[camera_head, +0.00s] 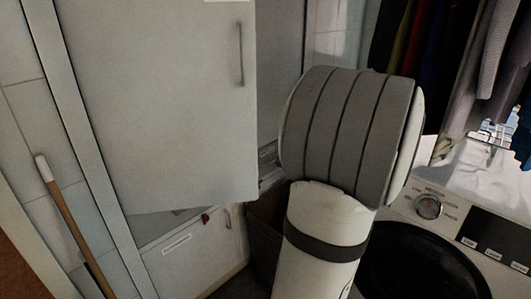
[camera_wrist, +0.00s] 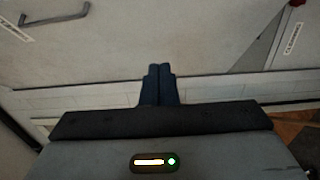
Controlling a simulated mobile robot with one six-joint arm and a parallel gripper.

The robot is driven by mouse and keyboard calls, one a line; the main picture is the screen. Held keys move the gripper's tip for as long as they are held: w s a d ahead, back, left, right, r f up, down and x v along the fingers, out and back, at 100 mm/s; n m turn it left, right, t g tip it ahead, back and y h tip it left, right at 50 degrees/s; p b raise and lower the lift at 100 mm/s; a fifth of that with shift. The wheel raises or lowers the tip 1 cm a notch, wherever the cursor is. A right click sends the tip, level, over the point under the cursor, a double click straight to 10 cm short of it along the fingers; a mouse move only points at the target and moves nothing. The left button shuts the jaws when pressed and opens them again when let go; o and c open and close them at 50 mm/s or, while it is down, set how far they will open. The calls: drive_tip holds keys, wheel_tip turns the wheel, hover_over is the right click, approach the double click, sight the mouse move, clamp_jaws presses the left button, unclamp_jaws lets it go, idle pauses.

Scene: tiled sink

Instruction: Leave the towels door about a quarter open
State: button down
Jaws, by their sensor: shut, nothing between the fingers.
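A white cabinet door (camera_head: 155,105) fills the left half of the head view. It has a vertical handle (camera_head: 241,54) near its right edge and a label cut off at the top. It stands swung out from the cabinet frame, with the cabinet's side visible to its right; its exact angle is unclear. I cannot read a towels label. In the wrist view my gripper (camera_wrist: 160,70) is shut and empty, its dark blue fingers together in front of pale panels. A handle (camera_wrist: 55,17) shows at upper left there. My arm hides the gripper in the head view.
A lower cabinet front (camera_head: 195,253) with a label, small handle and red object is below the door. A washing machine (camera_head: 425,250) stands at right under hanging clothes (camera_head: 480,65). A wooden stick (camera_head: 72,222) leans at left.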

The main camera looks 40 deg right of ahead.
drive_tip(key=w+d+p, duration=0.1)
drive_tip(key=w+p, duration=0.2)
drive_tip(key=w, duration=0.9)
drive_tip(key=shift+w+d, duration=0.2)
drive_tip(key=shift+w, duration=0.1)
